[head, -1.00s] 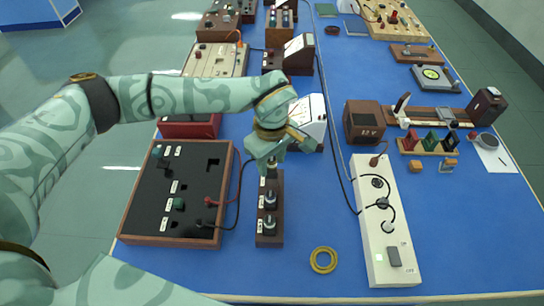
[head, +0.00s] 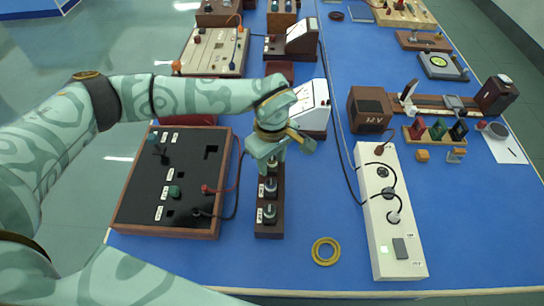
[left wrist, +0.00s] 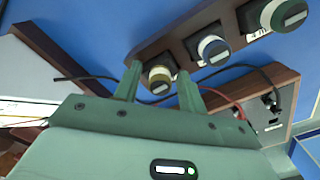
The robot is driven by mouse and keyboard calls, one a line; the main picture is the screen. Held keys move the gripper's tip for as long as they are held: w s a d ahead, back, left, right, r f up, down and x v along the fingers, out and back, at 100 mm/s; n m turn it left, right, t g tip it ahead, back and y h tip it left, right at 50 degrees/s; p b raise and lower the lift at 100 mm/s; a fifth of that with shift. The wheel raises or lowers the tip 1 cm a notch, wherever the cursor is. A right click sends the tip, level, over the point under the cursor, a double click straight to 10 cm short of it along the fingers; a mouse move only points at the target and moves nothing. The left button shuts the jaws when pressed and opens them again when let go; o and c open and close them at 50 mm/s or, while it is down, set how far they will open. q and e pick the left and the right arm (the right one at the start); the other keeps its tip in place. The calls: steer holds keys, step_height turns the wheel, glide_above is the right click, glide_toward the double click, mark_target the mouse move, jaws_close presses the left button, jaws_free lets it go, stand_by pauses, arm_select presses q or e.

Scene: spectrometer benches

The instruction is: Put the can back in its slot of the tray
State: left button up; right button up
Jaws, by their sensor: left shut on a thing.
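The tray (head: 268,231) is a narrow dark wooden block with a row of cans. My left gripper (head: 277,153) is over its far end. In the left wrist view its two fingers (left wrist: 159,88) are shut on a can with a yellowish band (left wrist: 160,76), at the end of the row. The can stands about upright at the tray; I cannot tell whether its base is fully in the slot. My right gripper is not in view.
A black panel box (head: 142,206) with leads stands left of the tray. A white meter (head: 312,106) is behind it, right of the gripper. A yellow ring (head: 326,251) lies to the right, and a long white box (head: 393,228) beyond it. Blue bench between is clear.

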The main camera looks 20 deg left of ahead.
arm_select(q)
steer(key=o, duration=1.1)
steer(key=shift+o, duration=0.2)
step_height(320, 180, up, 16)
steer(key=p, duration=0.3)
steer(key=shift+r, duration=0.15)
